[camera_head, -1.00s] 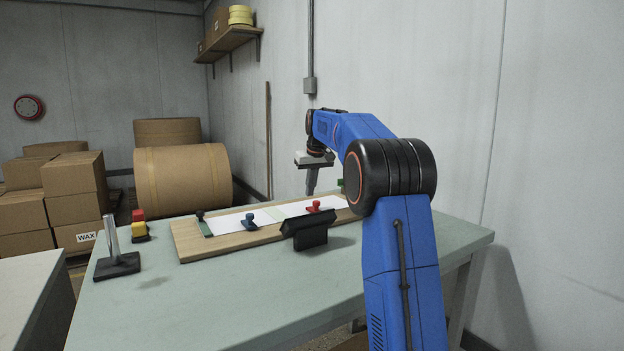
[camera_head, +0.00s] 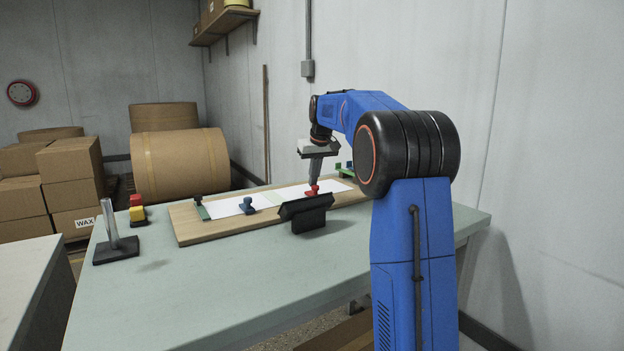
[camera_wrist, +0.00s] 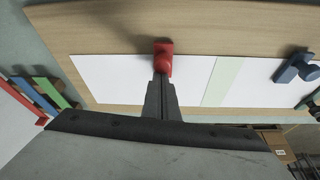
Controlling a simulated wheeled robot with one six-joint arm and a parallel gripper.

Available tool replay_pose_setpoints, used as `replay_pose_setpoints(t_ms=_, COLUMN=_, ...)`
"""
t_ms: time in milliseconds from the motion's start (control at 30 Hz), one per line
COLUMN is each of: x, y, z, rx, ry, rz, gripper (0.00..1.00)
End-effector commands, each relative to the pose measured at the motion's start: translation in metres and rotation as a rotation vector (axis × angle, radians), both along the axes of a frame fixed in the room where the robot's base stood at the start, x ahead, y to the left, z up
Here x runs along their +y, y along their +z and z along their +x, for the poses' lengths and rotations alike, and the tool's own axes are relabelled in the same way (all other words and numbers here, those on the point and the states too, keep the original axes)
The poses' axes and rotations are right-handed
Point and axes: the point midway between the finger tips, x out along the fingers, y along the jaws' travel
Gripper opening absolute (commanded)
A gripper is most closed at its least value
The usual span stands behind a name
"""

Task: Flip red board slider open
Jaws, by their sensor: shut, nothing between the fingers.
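The red board slider (camera_head: 312,190) sits on the white strip of the wooden board (camera_head: 186,229), towards its right part. In the wrist view my gripper's fingers (camera_wrist: 160,82) are together and end at the slider's near edge. Part of the slider is hidden behind the fingers.
A blue slider (camera_head: 247,206) stands left on the same strip. A black block (camera_head: 305,212) stands in front of the board. A metal post (camera_head: 110,226) stands at the table's left. The table front is clear.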

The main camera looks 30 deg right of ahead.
Motion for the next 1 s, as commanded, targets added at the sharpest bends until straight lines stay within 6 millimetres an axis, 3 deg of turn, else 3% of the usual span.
replay_pose_setpoints(t_ms=200, x=-0.002, y=0.001, z=-0.036, rx=0.000, ry=-0.002, rz=0.000, gripper=0.00)
replay_pose_setpoints(t_ms=400, x=-0.002, y=0.000, z=-0.055, rx=0.001, ry=-0.001, rz=0.000, gripper=0.00)
replay_pose_setpoints(t_ms=1000, x=0.001, y=-0.001, z=-0.052, rx=0.007, ry=0.001, rz=0.001, gripper=0.00)
